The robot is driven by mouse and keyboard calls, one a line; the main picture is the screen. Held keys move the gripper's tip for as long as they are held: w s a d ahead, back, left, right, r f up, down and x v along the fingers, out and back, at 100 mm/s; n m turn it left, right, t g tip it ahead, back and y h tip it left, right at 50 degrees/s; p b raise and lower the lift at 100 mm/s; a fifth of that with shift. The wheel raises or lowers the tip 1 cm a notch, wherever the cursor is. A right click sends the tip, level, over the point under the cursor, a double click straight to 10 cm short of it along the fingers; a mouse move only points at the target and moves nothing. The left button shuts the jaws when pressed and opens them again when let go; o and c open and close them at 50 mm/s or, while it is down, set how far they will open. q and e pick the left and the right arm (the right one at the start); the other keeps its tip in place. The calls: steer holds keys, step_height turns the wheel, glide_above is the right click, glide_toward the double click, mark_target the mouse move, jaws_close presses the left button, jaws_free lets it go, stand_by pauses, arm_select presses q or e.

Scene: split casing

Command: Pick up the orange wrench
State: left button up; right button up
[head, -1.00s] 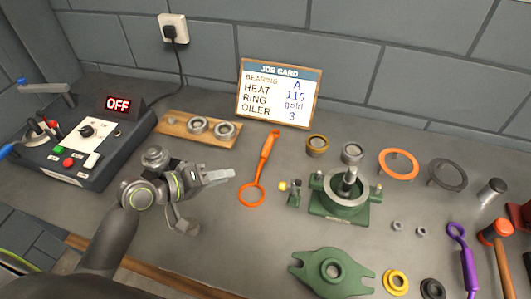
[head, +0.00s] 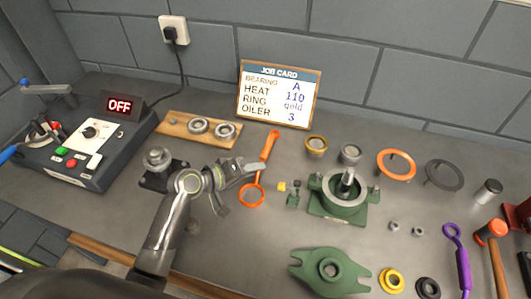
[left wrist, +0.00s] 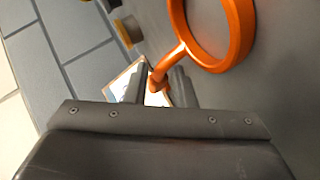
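The orange wrench (head: 268,147) lies on the bench below the job card, its ring end toward me and its handle pointing away. My left gripper (head: 245,187) is at the wrench, its fingers spread and partly covering the lower handle. In the left wrist view the wrench's ring (left wrist: 241,40) is large at the top, and its handle runs down between the two open fingers (left wrist: 158,88). I see no clear grip on it. My right gripper is not in view.
The green bearing housing (head: 325,208) stands just right of the wrench, with a small yellow-tipped part (head: 282,186) between them. A wooden board with bearings (head: 176,128) lies behind my left gripper. The job card (head: 279,92) stands at the back. The heater box (head: 80,150) reads OFF.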

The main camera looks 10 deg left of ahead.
arm_select(q)
steer(key=shift+c, duration=0.2)
jaws_close()
steer(key=shift+r, duration=0.1)
